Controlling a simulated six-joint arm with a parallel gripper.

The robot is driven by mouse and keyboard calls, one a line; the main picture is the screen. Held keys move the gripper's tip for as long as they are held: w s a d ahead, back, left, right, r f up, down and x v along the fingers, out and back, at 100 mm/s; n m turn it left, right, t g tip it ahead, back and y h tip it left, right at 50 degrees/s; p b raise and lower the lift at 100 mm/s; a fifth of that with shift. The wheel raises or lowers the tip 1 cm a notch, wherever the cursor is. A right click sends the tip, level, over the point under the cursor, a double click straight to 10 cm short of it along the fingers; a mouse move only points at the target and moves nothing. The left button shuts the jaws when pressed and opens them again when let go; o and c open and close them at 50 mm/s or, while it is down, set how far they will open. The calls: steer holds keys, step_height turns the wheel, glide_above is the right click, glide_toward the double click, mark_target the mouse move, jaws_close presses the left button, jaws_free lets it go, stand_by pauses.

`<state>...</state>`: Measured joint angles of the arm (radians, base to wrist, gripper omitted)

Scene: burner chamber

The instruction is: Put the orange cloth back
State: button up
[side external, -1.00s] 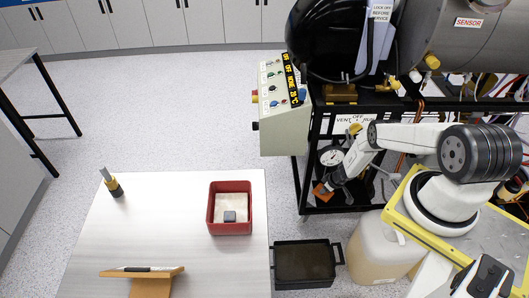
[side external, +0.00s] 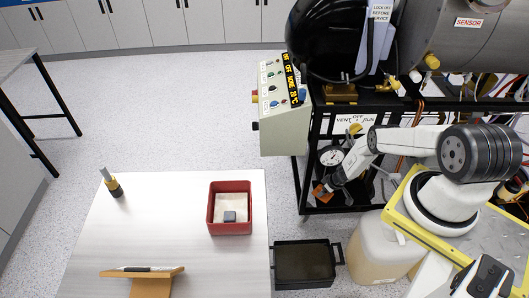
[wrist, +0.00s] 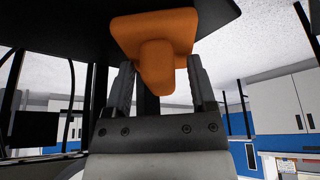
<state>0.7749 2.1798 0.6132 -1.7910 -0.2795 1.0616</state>
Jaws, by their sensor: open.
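The orange cloth (wrist: 155,45) fills the upper middle of the wrist view, against a dark flat surface. My gripper (wrist: 162,82) is open, with one finger on each side of the projecting part. I cannot tell whether the fingers touch the cloth.
A red tray (side external: 230,232) holding a pale cloth and a grey block stands on the table (side external: 165,215). A black pan (side external: 304,262) sits beside the table. A gauge (side external: 331,156) and rig bars are close to my gripper. A pale jug (side external: 375,250) stands nearby.

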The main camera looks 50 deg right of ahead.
steer(key=shift+r, duration=0.2)
steer(key=v, duration=1.1)
steer(key=shift+s+r, duration=0.25)
steer(key=shift+r, duration=0.1)
stand_by(0.8)
stand_by(0.5)
